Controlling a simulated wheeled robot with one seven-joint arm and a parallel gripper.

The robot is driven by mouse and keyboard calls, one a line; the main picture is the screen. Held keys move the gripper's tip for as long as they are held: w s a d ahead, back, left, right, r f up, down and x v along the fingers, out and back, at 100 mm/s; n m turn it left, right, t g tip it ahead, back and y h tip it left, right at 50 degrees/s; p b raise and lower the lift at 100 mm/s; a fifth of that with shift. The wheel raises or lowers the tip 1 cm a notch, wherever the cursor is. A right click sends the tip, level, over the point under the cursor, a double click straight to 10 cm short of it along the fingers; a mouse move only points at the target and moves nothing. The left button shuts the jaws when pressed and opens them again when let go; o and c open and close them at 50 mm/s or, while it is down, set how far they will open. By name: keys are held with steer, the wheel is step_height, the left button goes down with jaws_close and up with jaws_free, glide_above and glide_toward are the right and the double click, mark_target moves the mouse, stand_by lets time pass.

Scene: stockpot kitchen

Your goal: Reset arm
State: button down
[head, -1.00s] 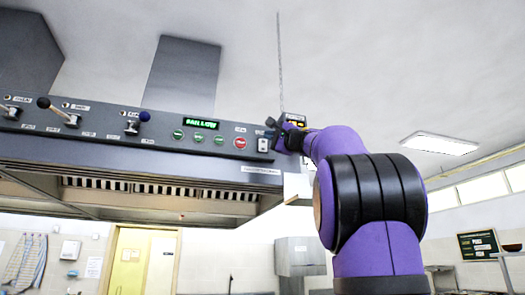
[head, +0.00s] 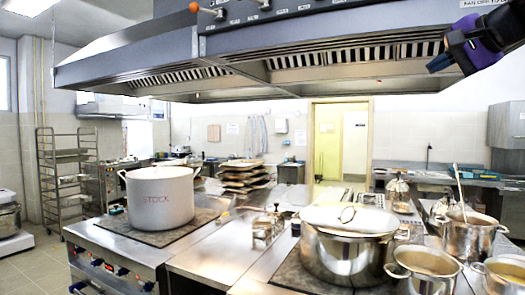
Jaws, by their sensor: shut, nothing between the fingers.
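My gripper (head: 440,56) shows at the upper right of the head view, at the end of my purple arm, which is cut off by the right edge. Its dark fingers point left and appear shut, with nothing held. It is in front of the right part of the extractor hood (head: 300,65), high above the pots. I cannot tell from this one view how near it is to the hood.
A white pot marked STOCK (head: 160,198) stands on the left cooker. A large steel pot with a lid (head: 347,252) stands front centre, with smaller open pots (head: 425,263) at its right. A rack (head: 68,180) stands at left. Floor shows at lower left.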

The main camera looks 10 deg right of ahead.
steer(key=s+a+f+n+g+h, duration=0.1)
steer(key=s+a+f+n+g, duration=0.2)
steer(key=s+f, duration=0.3)
steer(key=s+a+f+n+g+h, duration=0.1)
steer(key=s+a+f+n, duration=0.3)
steer(key=f, duration=1.2)
steer(key=s+a+f+n+g+h, duration=0.1)
steer(key=s+a+f+n+g, duration=0.2)
steer(key=s+f, duration=0.5)
step_height(320, 180, down, 3)
steer(key=shift+s+a+f+g, duration=0.2)
steer(key=shift+a+g, duration=0.2)
steer(key=shift+g, duration=0.4)
